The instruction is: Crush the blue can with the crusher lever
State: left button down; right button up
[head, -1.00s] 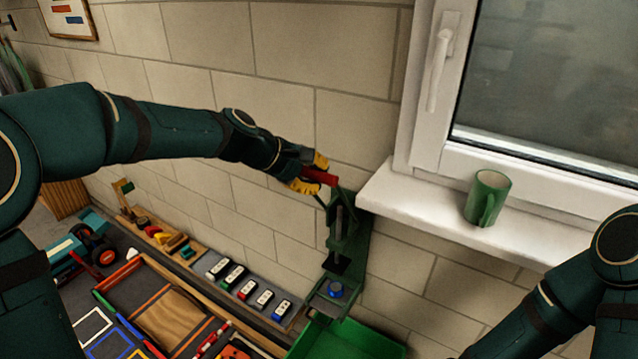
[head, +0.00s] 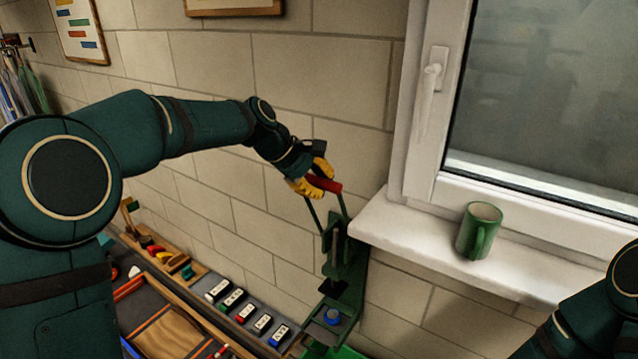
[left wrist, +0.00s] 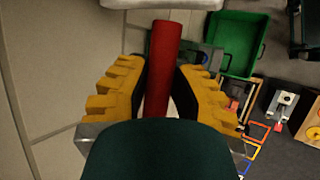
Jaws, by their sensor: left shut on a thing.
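The green can crusher (head: 347,262) is fixed to the wall below the left end of the window sill. Its lever has a red handle (head: 324,184) at the top of two green bars, raised well above the crusher body. The blue can (head: 331,317) sits low in the crusher; only its top part shows. My left gripper (head: 314,178), with yellow fingers, is shut on the red handle. In the left wrist view the red handle (left wrist: 163,65) lies between the yellow fingers. My right gripper is outside the view; only part of that arm shows at lower right.
The white sill (head: 430,240) with a green mug (head: 479,231) juts out right of the crusher. A green bin (left wrist: 236,42) is below the crusher.

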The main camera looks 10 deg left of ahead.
pick_arm(q)
jog(key=shift+w+d+r, duration=0.1)
jog(key=shift+w+r, duration=0.05)
jog(key=shift+r, duration=0.1)
jog(key=c, duration=0.8)
grip_release()
jog(key=shift+w, duration=0.1)
jog(key=shift+w+d+f, duration=0.15)
jog(key=shift+f, duration=0.05)
jog(key=shift+s+r, duration=0.1)
jog(key=shift+s, duration=0.1)
jog(key=v, duration=1.1)
jog(key=shift+a+r, duration=0.25)
jog(key=shift+r, duration=0.05)
jog(key=shift+s, duration=0.1)
